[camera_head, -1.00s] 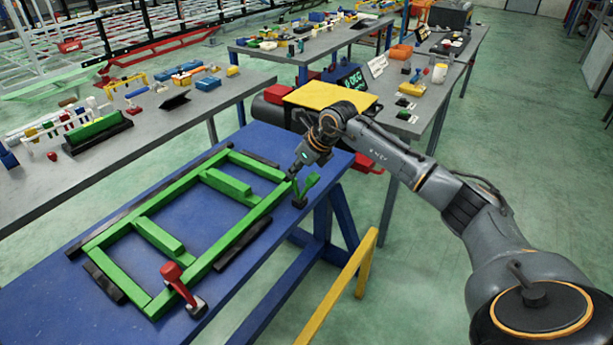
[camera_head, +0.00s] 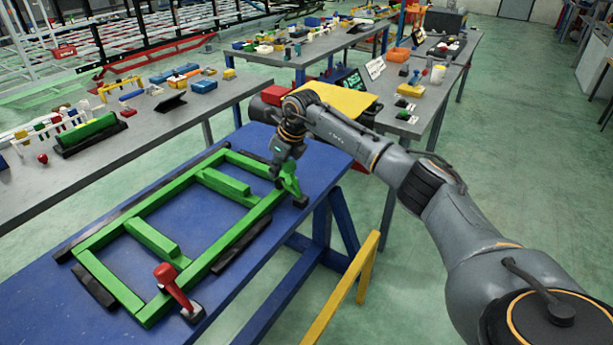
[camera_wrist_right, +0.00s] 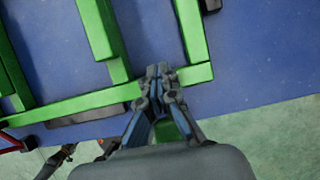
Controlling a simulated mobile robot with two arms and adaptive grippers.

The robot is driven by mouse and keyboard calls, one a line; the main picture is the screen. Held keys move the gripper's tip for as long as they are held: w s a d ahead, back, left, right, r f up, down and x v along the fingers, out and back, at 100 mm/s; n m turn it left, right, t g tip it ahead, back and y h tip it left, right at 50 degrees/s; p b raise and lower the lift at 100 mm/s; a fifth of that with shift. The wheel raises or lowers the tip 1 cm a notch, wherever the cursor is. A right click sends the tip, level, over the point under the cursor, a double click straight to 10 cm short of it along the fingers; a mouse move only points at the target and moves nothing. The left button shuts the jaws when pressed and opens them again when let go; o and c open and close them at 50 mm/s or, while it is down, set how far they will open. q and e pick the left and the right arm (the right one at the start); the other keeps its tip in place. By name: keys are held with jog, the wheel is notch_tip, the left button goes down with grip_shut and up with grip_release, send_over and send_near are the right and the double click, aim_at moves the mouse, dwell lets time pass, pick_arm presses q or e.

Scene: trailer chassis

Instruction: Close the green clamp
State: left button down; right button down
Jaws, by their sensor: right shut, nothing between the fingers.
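The green clamp (camera_head: 291,185) stands at the frame's far right corner on the blue table, on a dark base. Its green handle leans left toward the frame. My right gripper (camera_head: 276,178) is shut and empty, pointing down right beside the handle; I cannot tell if they touch. In the wrist view my right gripper's fingertips (camera_wrist_right: 158,72) are together over the edge of the green frame. Green (camera_wrist_right: 178,122), likely the clamp, shows between its finger links, and the rest is hidden by the gripper. My left gripper is not in view.
The green frame (camera_head: 180,188) lies on the blue table (camera_head: 75,310) among dark bars. A red-handled clamp (camera_head: 172,285) stands at its near corner. A yellow-topped item (camera_head: 345,98) is behind my arm. A yellow rail (camera_head: 345,285) stands in front of the table.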

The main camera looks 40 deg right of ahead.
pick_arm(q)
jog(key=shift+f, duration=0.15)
pick_arm(e)
jog(key=shift+a+f, duration=0.1)
jog(key=shift+f, duration=0.15)
